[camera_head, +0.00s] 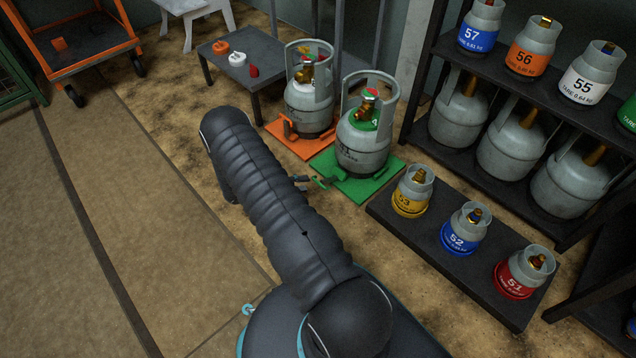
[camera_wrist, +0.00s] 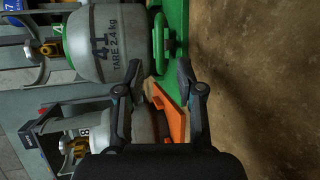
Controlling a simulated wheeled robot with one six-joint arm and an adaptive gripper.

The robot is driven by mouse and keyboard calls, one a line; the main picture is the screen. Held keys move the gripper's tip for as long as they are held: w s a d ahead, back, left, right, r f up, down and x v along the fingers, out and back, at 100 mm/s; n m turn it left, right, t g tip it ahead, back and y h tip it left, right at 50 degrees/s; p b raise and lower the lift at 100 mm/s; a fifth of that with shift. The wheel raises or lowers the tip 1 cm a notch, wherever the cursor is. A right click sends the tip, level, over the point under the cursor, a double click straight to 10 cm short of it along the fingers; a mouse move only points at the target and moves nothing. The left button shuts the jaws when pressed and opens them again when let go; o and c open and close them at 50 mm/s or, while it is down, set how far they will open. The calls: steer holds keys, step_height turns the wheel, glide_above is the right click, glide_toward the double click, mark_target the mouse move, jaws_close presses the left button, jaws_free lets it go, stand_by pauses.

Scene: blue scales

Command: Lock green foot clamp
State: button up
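The green foot clamp (camera_head: 328,181) sits at the front left of the green scale plate (camera_head: 372,190), by the foot of a grey cylinder (camera_head: 362,145) with a green collar. My gripper (camera_head: 303,183) is low beside the clamp, mostly hidden by my arm in the head view. In the wrist view my gripper (camera_wrist: 158,68) is open and empty, its fingertips short of the clamp. I cannot tell whether the clamp touches the cylinder.
An orange scale (camera_head: 302,143) with another grey cylinder (camera_head: 309,104) stands just behind. A dark platform (camera_head: 420,235) with small cylinders lies to the right, before a loaded shelf (camera_head: 560,115). A low table (camera_head: 243,74) is at the back. Floor is clear to the left.

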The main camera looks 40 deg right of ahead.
mark_target(316, 182)
steer(key=x, duration=0.6)
steer(key=shift+d+f, duration=0.1)
steer(key=shift+d, duration=0.1)
jaws_close()
